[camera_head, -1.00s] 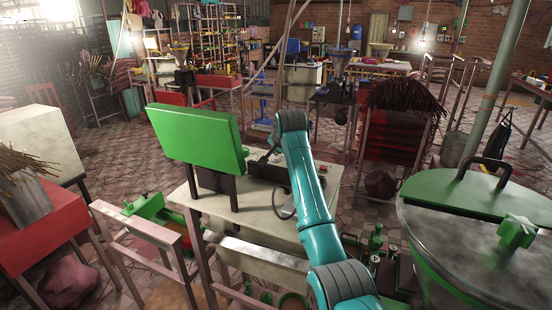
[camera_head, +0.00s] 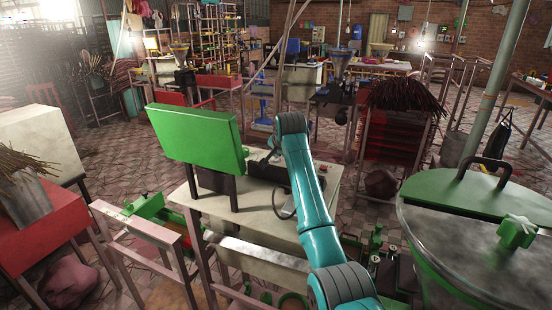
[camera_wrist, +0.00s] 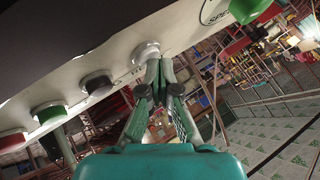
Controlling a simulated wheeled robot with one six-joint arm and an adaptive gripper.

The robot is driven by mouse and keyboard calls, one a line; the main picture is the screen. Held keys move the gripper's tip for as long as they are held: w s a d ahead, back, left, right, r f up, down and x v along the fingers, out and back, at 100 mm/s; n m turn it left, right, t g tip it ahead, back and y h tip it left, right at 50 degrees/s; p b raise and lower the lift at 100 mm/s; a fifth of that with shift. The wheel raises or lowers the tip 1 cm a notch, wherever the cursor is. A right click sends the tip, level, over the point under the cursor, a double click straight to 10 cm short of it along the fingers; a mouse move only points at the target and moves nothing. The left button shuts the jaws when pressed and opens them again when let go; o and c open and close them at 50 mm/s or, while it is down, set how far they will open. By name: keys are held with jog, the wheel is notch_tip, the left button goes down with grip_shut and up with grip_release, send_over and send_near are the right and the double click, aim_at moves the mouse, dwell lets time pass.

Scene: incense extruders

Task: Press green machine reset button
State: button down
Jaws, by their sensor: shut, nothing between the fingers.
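The green machine (camera_head: 200,140) has a tilted green housing on a pale table. In the wrist view, its pale control panel (camera_wrist: 75,60) carries a row of buttons: a whitish-grey one (camera_wrist: 146,50), a dark one (camera_wrist: 98,83), a green one (camera_wrist: 48,112) and a red one (camera_wrist: 12,140). A green knob (camera_wrist: 248,8) with a partly visible "SPEED" label sits at the top. My gripper (camera_wrist: 160,68) is shut and empty, its fingertips right at the whitish-grey button; I cannot tell whether they touch. No reset label is readable. In the head view the panel face is hidden.
A large metal drum with a green lid (camera_head: 455,195) stands at the right. A red bench (camera_head: 50,235) with incense sticks is at the left. A rack of dark sticks (camera_head: 405,100) stands behind my arm. A small red button (camera_head: 323,169) shows on the pale table.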

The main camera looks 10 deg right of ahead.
dwell(0.6)
jog(key=shift+r, duration=0.8)
jog(key=shift+r, duration=0.1)
jog(key=shift+r, duration=2.4)
